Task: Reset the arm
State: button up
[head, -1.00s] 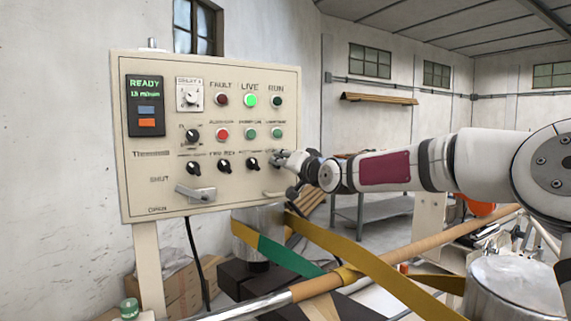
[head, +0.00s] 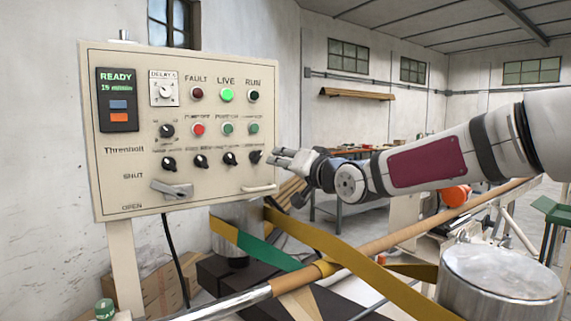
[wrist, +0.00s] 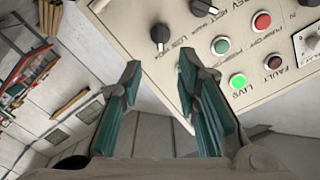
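My gripper (head: 285,158) is at the right edge of the cream control panel (head: 140,165) in the head view. Its fingers point left toward the rightmost black knob (head: 255,157) of the bottom row, with a small gap between. In the wrist view my gripper (wrist: 158,75) is open and nothing is held between the green-sided fingers. A black knob (wrist: 160,36) shows on the panel beyond the fingers. My arm reaches in from the right of the head view.
The panel's display (head: 116,85) reads READY, and the green LIVE lamp (head: 227,95) is lit. A grey lever (head: 172,190) sits low on the panel. Yellow strip (head: 345,258), a long tube (head: 440,218) and a metal drum (head: 500,285) lie below my arm.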

jog(key=shift+s+d, duration=0.15)
jog(key=shift+s, duration=0.1)
jog(key=s+d+f+n+g+h, duration=0.2)
jog(key=s+d+f+g+h, duration=0.15)
jog(key=s+f+h, duration=0.6)
jog(key=s+d+f+g, duration=0.2)
jog(key=s+d, duration=0.3)
jog(key=s, duration=0.5)
jog(key=s+d+f+m+g, duration=0.1)
jog(key=s+d+f+g, duration=0.1)
jog(key=s+d, duration=0.4)
jog(key=s+d+f+g, duration=0.2)
jog(key=s+d+f, duration=0.2)
jog(key=s, duration=1.2)
jog(key=shift+s+d+m, duration=0.15)
jog(key=shift+d+m, duration=0.15)
jog(key=shift+d, duration=0.8)
